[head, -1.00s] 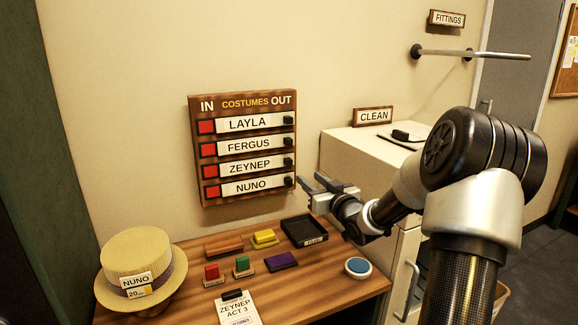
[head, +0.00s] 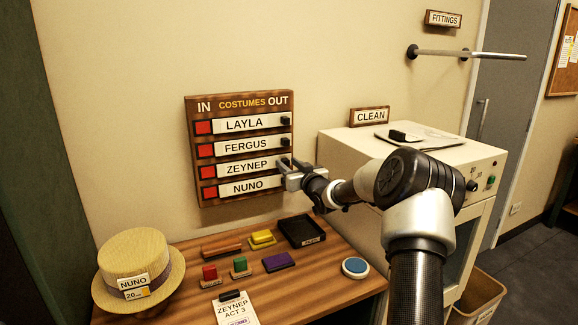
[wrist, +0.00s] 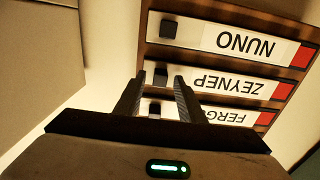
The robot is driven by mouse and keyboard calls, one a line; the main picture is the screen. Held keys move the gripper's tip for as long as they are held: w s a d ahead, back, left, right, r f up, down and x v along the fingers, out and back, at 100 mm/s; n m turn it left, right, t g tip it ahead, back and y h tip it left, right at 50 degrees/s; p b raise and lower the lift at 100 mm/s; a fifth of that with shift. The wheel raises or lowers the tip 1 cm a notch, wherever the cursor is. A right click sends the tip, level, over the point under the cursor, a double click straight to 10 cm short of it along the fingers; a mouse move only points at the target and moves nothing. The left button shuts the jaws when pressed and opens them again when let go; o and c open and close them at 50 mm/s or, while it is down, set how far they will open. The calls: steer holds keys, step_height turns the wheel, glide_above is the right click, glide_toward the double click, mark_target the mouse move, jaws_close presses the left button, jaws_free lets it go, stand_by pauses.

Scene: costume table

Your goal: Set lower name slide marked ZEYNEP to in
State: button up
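The ZEYNEP name slide (head: 245,168) is the third row of the wooden IN/OUT costumes board (head: 240,98) on the wall. It sits toward OUT, with a red patch (head: 208,171) showing at its IN end. The wrist view shows the ZEYNEP slide (wrist: 252,87) upside down, with its dark knob (wrist: 160,75). My gripper (head: 284,172) is at the board's right edge. In the wrist view, my gripper (wrist: 158,80) is open, its two fingertips on either side of the ZEYNEP knob. I cannot tell whether they touch it.
The LAYLA (head: 245,123), FERGUS (head: 246,146) and NUNO (head: 246,187) slides also sit toward OUT. Below, a table holds a straw hat (head: 135,260), a black tray (head: 302,232), a clipboard (head: 236,309) and coloured blocks. A white cabinet (head: 345,150) stands at the right.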

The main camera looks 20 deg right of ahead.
mark_target(267, 163)
jaws_close()
steer(key=a+b, duration=0.4)
steer(key=a, duration=0.1)
steer(key=shift+s+a+f, duration=0.1)
steer(key=shift+f, duration=0.1)
steer(key=shift+a+r, duration=0.15)
steer(key=shift+a, duration=0.15)
jaws_free()
steer(key=shift+a, duration=0.15)
steer(key=shift+s, duration=0.15)
